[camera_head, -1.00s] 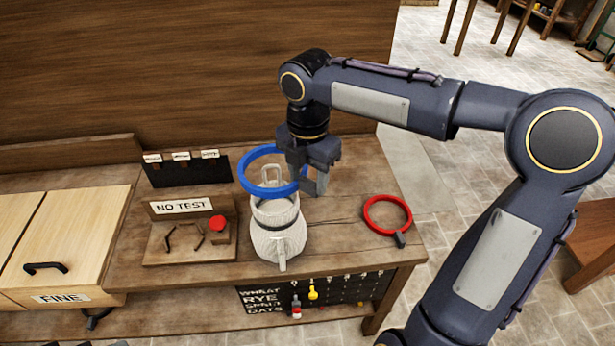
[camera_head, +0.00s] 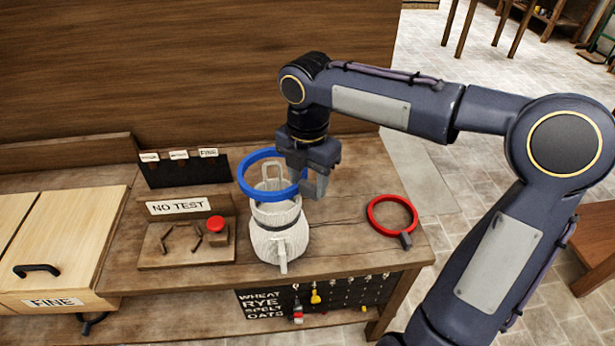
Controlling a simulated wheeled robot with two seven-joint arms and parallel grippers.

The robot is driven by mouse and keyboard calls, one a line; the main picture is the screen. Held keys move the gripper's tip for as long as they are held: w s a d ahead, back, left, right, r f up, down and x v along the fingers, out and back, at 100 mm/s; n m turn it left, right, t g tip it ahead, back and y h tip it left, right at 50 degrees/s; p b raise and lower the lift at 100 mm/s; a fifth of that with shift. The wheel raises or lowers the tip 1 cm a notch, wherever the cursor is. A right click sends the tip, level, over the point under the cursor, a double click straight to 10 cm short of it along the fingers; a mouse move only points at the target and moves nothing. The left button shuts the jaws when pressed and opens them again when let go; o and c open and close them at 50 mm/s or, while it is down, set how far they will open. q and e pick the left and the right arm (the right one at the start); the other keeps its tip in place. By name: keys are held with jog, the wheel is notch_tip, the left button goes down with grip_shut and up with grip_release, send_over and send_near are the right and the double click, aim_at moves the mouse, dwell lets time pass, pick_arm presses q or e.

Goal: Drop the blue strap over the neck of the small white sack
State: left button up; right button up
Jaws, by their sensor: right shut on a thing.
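The blue strap (camera_head: 262,196) is a stiff ring, held by its right side in my right gripper (camera_head: 303,184), which is shut on it. The small white sack (camera_head: 277,242) stands upright on the bench, with a narrower neck (camera_head: 276,213) and a white loop at its top. The ring appears at the height of the neck's top, and the loop shows through its opening. I cannot tell whether the ring touches the neck or is fully around it. My left gripper is not in view.
A red ring (camera_head: 371,216) with a dark tab lies on the bench (camera_head: 345,254) to the right. A "NO TEST" stand (camera_head: 181,207) with a red knob is left of the sack. A pale wooden box marked FINE (camera_head: 62,245) is further left.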

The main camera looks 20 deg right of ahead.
jog(key=shift+p, duration=0.55)
dwell(1.0)
jog(key=shift+f, duration=0.2)
dwell(0.4)
notch_tip(320, 180, down, 12)
jog(key=s+b, duration=0.1)
jog(key=b, duration=0.7)
jog(key=shift+s+d+f, duration=0.15)
jog(key=shift+s, duration=0.2)
jog(key=shift+f, duration=0.15)
jog(key=shift+w+f, duration=0.35)
jog(key=shift+w, duration=0.5)
jog(key=shift+c, duration=0.9)
jog(key=shift+w, duration=0.3)
jog(key=shift+s+a+r, duration=0.2)
jog(key=shift+r, duration=0.2)
